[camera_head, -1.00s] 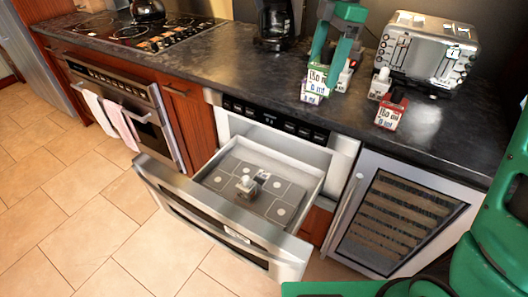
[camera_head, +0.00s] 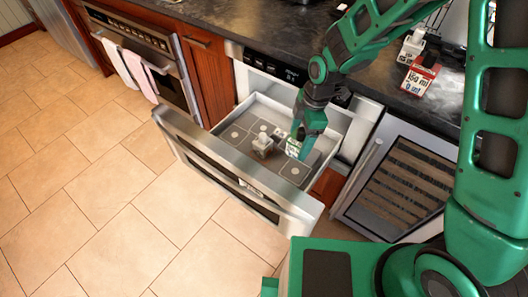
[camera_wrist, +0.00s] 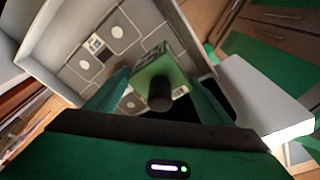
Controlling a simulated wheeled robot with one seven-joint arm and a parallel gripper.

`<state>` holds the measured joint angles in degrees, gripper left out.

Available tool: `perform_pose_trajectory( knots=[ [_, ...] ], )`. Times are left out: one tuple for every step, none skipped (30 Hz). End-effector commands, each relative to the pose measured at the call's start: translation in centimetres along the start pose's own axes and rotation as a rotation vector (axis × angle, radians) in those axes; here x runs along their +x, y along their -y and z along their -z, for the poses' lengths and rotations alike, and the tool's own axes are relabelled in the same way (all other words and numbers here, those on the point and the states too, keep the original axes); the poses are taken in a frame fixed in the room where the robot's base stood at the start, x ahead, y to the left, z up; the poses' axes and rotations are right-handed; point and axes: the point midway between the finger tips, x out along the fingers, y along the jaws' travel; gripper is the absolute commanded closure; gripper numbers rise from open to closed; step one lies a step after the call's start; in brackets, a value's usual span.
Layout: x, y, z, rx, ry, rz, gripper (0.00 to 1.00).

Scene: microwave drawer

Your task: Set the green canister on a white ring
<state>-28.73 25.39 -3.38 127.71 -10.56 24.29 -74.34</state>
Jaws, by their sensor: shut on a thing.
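The green canister (camera_wrist: 158,72) has a dark round cap and a printed side, and sits between my gripper's fingers in the wrist view. In the head view the canister (camera_head: 293,148) shows as a small green and white box under my gripper (camera_head: 299,136). My gripper is shut on it, inside the open drawer. I cannot tell whether the canister touches the floor.
The drawer front (camera_head: 235,173) and side walls surround the space. A red-labelled canister (camera_head: 417,79) and another (camera_head: 411,48) stand on the dark counter. The floor before the drawer is clear.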

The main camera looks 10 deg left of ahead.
Motion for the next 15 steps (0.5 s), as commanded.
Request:
perform_pose_trajectory(
  knots=[
    [0.5,0.3,-0.1,-0.002,0.0,0.002,0.53],
    [0.8,0.4,-0.2,-0.004,0.0,0.001,0.53],
    [1.3,0.5,-0.3,-0.004,0.0,0.002,0.53],
    [1.8,0.6,-0.3,-0.005,0.001,0.004,0.53],
    [2.3,0.6,-0.4,-0.005,0.001,0.004,0.53],
    [3.0,0.7,-0.5,-0.005,0.001,0.004,0.53],
    [3.5,0.7,-0.6,-0.006,0.001,0.005,0.53],
    [4.0,0.6,-0.6,-0.006,0.0,0.004,0.53],
    [4.6,0.6,-0.7,-0.006,0.0,0.004,0.53],
    [5.0,0.6,-0.8,-0.006,0.0,0.003,0.53],
    [5.4,0.6,-0.8,-0.006,0.0,0.003,0.53],
    [5.8,0.6,-0.9,-0.006,0.0,0.003,0.53],
    [6.1,0.6,-0.9,-0.006,0.0,0.002,0.53],
    [6.2,0.5,-1.0,-0.006,0.0,0.001,0.53],
    [6.4,0.5,-1.0,-0.007,0.0,0.0,0.53]
  ],
)
